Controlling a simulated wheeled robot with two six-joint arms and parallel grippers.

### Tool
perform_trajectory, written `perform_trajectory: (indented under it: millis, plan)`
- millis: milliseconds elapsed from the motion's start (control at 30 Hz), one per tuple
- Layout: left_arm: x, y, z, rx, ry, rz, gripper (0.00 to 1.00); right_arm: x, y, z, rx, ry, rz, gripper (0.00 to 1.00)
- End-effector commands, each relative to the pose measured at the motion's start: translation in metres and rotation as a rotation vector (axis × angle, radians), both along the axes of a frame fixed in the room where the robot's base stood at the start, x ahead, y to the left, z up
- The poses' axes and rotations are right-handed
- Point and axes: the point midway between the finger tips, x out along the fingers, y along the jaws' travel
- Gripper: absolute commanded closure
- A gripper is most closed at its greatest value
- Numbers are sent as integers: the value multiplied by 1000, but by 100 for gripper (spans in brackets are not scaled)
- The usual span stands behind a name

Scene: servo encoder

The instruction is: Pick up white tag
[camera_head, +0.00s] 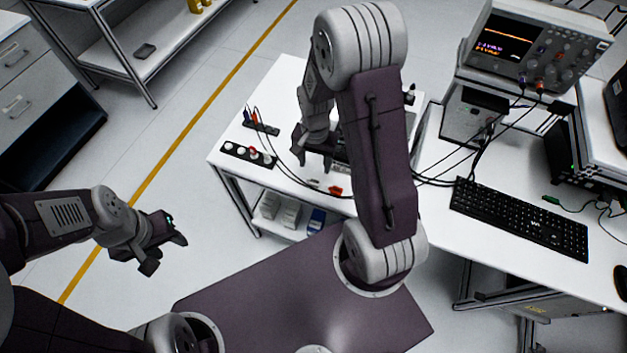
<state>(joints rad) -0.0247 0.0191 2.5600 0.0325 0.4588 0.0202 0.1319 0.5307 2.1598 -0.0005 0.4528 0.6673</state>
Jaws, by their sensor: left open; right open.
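My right gripper (312,158) is open over the white table (232,140), pointing down near the table's middle. My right forearm hides much of the table behind and right of it. Small pale pieces (313,184) lie near the table's front edge, just below the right gripper in the picture, beside a small red piece (335,191). They are too small to tell whether one is the white tag. My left gripper (166,256) is open and empty over the floor, left of the table and apart from it.
A black strip with round buttons (248,154) and a dark connector block (262,128) with wires sit on the table's left. Black cables cross the table. To the right, a second table holds a keyboard (521,219) and an oscilloscope (533,47).

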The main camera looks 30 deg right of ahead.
Motion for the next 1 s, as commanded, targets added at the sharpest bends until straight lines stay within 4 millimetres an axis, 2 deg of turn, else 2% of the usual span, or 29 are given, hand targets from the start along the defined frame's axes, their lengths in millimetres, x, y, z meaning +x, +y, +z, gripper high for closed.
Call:
perform_trajectory:
  millis: [233, 467, 700, 967, 1000]
  plan:
    - [0, 0, 4, 0, 0, 0, 56, -1, 1, -31, 1, 4, 3, 44]
    - [0, 0, 6, 0, 0, 0, 56, 0, 1, -43, 1, 1, 4, 44]
    - [0, 0, 13, 0, 0, 0, 56, 0, 3, -84, 0, 1, 5, 44]
    - [0, 0, 13, 0, 0, 0, 56, 1, 3, -90, 0, -3, 5, 44]
    - [0, 0, 13, 0, 0, 0, 56, 1, 3, -90, -1, -2, 5, 49]
